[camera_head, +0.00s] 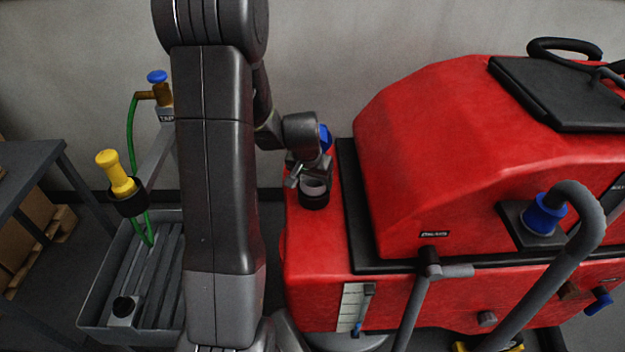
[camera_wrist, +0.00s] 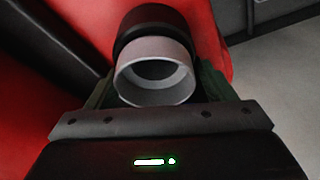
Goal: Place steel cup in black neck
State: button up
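The steel cup (camera_wrist: 155,72) is a light grey open cylinder, its mouth facing the camera in the wrist view. Its far end meets the black neck (camera_wrist: 150,22), a dark ring on the red machine. In the head view the cup (camera_head: 314,186) shows as a pale rim at the mouth of the black neck (camera_head: 314,201), roughly upright. How deep it sits is hidden. My gripper (camera_head: 308,172) is at the neck. In the wrist view its dark fingers (camera_wrist: 155,85) lie on either side of the cup, very close; whether they touch it is unclear.
The red scrubber machine (camera_head: 450,160) fills the right side, with a blue-collared grey hose (camera_head: 545,212). At left a grey basin (camera_head: 95,290) stands below a yellow-handled tool (camera_head: 120,178) in a black holder and a blue-knobbed tap (camera_head: 157,77). A dark table (camera_head: 30,155) stands far left.

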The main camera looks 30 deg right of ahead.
aim_at(310, 193)
jog(key=shift+s+a+f, duration=0.1)
jog(key=shift+s+f, duration=0.3)
jog(key=shift+f, duration=0.25)
jog(key=shift+d+r+p, duration=0.2)
jog(key=shift+r+p, duration=0.6)
jog(key=shift+p, duration=0.1)
jog(key=v, duration=1.2)
jog(key=shift+w+d, duration=0.2)
jog(key=shift+w, duration=0.2)
